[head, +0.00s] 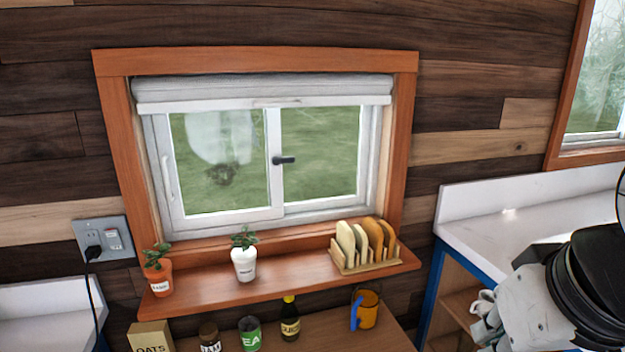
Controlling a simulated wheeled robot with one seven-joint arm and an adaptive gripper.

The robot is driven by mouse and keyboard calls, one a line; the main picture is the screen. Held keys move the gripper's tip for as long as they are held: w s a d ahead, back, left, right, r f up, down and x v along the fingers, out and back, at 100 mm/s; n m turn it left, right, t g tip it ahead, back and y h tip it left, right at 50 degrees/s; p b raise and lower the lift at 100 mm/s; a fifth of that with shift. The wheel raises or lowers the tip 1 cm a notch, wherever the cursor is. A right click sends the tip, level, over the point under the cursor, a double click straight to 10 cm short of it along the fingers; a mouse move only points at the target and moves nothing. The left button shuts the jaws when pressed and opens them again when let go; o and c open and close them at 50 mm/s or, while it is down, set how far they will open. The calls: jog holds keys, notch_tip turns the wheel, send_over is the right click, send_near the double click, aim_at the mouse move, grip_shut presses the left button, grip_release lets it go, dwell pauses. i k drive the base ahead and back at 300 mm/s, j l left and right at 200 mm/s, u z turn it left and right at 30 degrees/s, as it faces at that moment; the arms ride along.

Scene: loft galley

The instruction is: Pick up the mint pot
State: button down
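Two small potted plants stand upright on the wooden sill shelf (200,296) below the window. One is a white pot (244,265) with a green plant and a small label, near the middle of the shelf. The other is an orange pot (158,280) with a green plant and a white label, at the shelf's left end. Both labels are too small to read surely, so I cannot tell which pot is the mint. Part of my arm shows at the lower right, well apart from both pots.
A wooden rack (362,262) with tan slabs stands on the shelf's right. The white counter (490,232) at right is mostly clear.

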aim_at(243, 255)
jog(key=i+j+u, duration=0.25)
jog(key=i+j, duration=0.15)
jog(key=i+j+u, duration=0.3)
jog(key=i+j, duration=0.05)
jog(key=i, duration=0.05)
